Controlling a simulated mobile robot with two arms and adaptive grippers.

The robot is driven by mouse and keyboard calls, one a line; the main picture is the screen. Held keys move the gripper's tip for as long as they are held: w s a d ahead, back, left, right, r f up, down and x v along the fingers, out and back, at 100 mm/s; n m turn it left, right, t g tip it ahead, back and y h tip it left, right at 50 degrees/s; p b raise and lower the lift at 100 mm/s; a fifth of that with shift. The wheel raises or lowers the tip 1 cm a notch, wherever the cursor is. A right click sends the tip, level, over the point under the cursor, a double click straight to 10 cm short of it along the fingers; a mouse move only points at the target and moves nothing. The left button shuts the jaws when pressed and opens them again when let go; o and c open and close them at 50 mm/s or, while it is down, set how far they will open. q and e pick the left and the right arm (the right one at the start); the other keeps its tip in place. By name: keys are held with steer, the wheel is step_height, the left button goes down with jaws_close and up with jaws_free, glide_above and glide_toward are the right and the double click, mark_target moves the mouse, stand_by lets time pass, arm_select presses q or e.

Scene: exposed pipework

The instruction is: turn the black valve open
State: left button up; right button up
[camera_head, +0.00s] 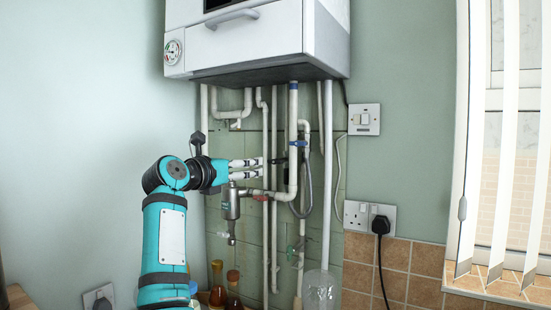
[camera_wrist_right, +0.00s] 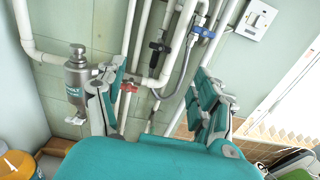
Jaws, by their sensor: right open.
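The black valve (camera_wrist_right: 157,48) sits on a white vertical pipe in the right wrist view, above and between my fingertips. In the head view, the valve's black handle (camera_head: 279,161) sticks out just right of my right gripper (camera_head: 262,168). My right gripper is open, and its fingers also show spread apart in the wrist view (camera_wrist_right: 162,75). Nothing is held between them. I cannot tell whether a finger touches the handle. My left gripper is out of view.
A blue valve (camera_head: 298,143) and a red valve (camera_head: 262,197) are close by. A metal filter (camera_head: 231,203) hangs under my gripper. A boiler (camera_head: 250,40) is above; bottles (camera_head: 233,292) stand below. Sockets (camera_head: 369,216) are to the right.

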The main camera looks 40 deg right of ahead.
steer(key=p, duration=0.2)
glide_toward(274, 161)
steer(key=p+x, duration=0.2)
steer(key=x, duration=0.5)
steer(key=shift+d+r+p, duration=0.15)
steer(key=shift+d+p, duration=0.1)
steer(key=shift+p, duration=0.15)
steer(key=p+x, duration=0.1)
steer(key=x, duration=0.1)
steer(key=shift+w+d, duration=0.2)
steer(key=shift+d, duration=0.15)
steer(key=shift+w+d+f, duration=0.1)
steer(key=shift+d+f, duration=0.15)
steer(key=shift+d, duration=0.05)
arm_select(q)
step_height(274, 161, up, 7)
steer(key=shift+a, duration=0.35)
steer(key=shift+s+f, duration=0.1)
arm_select(e)
steer(key=shift+a, duration=0.1)
steer(key=shift+c, duration=0.5)
steer(key=c, duration=1.1)
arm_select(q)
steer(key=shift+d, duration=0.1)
